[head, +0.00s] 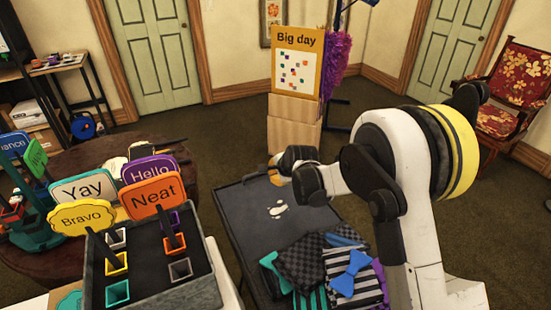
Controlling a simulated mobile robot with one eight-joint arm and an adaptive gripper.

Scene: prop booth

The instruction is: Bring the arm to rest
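My arm rises at the right of the head view, white with dark joints and a yellow band. It bends at a raised elbow, and its forearm reaches left over the dark tray table (240,215).
Folded patterned cloths and a blue bow tie (352,273) lie at the tray table's near right. At left, a dark holder (150,285) bears word signs, including an orange one (152,192). A "Big day" board (298,62) stands behind. A red chair (515,85) is far right.

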